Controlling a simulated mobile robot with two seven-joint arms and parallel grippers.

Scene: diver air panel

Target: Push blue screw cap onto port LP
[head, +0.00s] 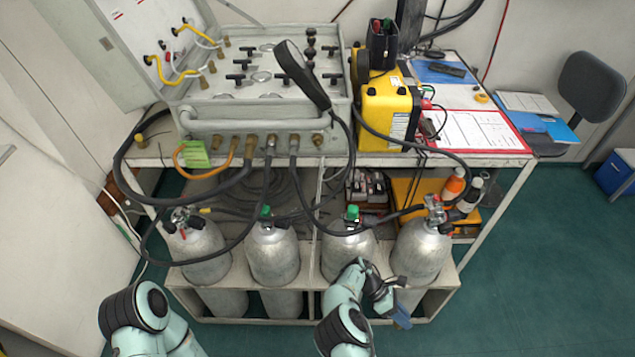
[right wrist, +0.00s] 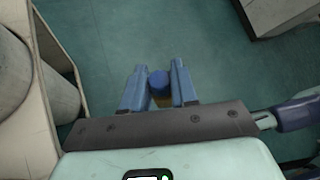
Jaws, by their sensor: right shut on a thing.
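My right gripper (head: 403,318) is low in front of the cylinder rack in the head view, well below the panel. In the right wrist view its two blue fingers are shut on the blue screw cap (right wrist: 158,81), with a brownish part below it. In the head view the cap cannot be told apart from the blue fingers. The grey air panel (head: 265,115) stands on the bench with a row of brass ports along its front. The rightmost port (head: 318,140) has no hose on it. I cannot read which port is LP. My left gripper is out of view.
Several silver cylinders (head: 273,258) stand in the rack below the bench. Black hoses (head: 368,215) loop in front of the bench. A handset (head: 302,75) lies across the panel. A yellow unit (head: 388,108) stands right of it.

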